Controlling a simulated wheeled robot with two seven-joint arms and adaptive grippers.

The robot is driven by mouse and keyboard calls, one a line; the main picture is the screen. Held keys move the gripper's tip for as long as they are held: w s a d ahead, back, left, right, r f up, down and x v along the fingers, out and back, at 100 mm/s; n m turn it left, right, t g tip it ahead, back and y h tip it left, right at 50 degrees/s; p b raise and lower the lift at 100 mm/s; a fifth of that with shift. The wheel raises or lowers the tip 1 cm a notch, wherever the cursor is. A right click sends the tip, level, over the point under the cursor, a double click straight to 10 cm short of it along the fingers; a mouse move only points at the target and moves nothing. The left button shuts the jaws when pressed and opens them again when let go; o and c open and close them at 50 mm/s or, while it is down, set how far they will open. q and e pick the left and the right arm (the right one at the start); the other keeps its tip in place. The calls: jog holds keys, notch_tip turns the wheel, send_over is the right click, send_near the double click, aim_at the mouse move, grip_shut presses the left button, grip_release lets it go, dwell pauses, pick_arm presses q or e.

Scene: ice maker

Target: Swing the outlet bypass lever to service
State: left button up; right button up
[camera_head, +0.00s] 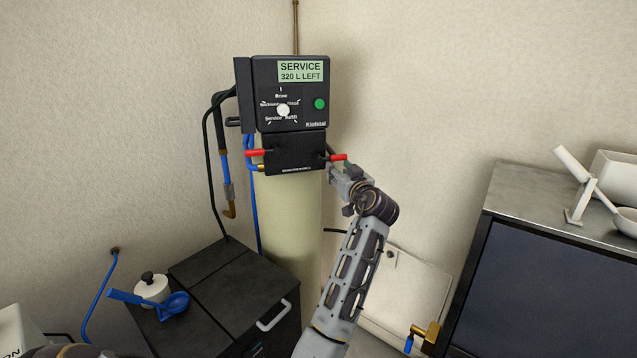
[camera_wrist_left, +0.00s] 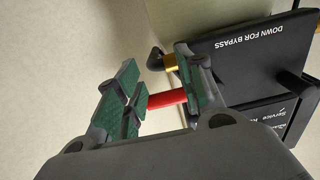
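A black bypass block (camera_head: 295,153) sits below the control head (camera_head: 290,92), on a pale tank. A red-handled lever sticks out on each side, both about level: the left lever (camera_head: 258,153) and the right lever (camera_head: 338,157). My left gripper (camera_head: 343,174) is just below the right lever. In the left wrist view my left gripper (camera_wrist_left: 155,100) is open, with the red lever (camera_wrist_left: 166,100) between its fingers. The lever's inner part is hidden by one finger; I cannot tell if they touch. "DOWN FOR BYPASS" is printed on the block. My right gripper is out of view.
The display reads SERVICE, 320 L LEFT. A hose (camera_head: 224,165) hangs left of the tank. A black bin (camera_head: 225,285) stands in front, with a blue scoop (camera_head: 172,303) and white pot on it. A metal-topped cabinet (camera_head: 540,205) is at the right.

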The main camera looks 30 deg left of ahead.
pick_arm(q)
jog(key=b+v, duration=0.1)
jog(key=v, duration=0.5)
jog(key=shift+r+b, duration=0.35)
jog(key=shift+r, duration=0.05)
jog(key=shift+a, duration=0.1)
dwell(0.4)
jog(key=shift+f, duration=0.15)
